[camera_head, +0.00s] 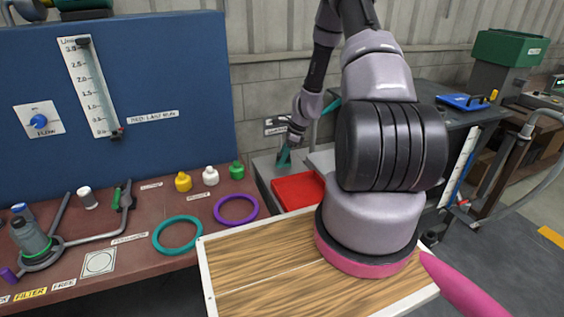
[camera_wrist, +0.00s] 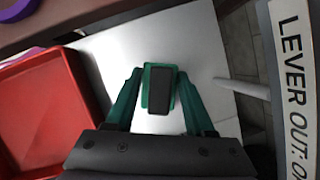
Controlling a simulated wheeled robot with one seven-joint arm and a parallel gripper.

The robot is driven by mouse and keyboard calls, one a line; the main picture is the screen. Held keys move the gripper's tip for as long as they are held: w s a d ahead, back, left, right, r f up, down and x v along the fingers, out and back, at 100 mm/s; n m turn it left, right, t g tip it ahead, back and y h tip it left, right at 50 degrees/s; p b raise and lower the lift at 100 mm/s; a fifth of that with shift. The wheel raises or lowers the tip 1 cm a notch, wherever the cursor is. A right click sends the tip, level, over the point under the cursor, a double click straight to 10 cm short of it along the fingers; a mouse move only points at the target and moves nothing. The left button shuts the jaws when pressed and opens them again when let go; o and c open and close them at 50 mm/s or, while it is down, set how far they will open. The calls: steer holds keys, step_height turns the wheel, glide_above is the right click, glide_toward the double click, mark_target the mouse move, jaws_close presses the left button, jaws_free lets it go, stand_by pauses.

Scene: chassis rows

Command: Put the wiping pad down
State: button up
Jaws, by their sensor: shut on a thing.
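The wiping pad (camera_wrist: 160,92) is a small block, dark grey on top with green edges. It shows between my fingertips in the wrist view, over a pale grey metal surface (camera_wrist: 205,45). My gripper (camera_wrist: 159,88) has green fingers and is shut on the pad. In the head view my gripper (camera_head: 284,157) points down at the pale surface, just behind a red tray (camera_head: 298,192). The pad cannot be told apart from the fingers there. Whether the pad touches the surface cannot be told.
The red tray also fills the left of the wrist view (camera_wrist: 40,105). A rod (camera_wrist: 240,88) and a "LEVER OUT" label strip (camera_wrist: 292,80) stand at right. In the head view, a brown bench (camera_head: 130,205) with rings and bottles lies left.

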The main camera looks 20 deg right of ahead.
steer(key=shift+f, duration=0.75)
steer(key=shift+f, duration=0.1)
steer(key=o, duration=1.3)
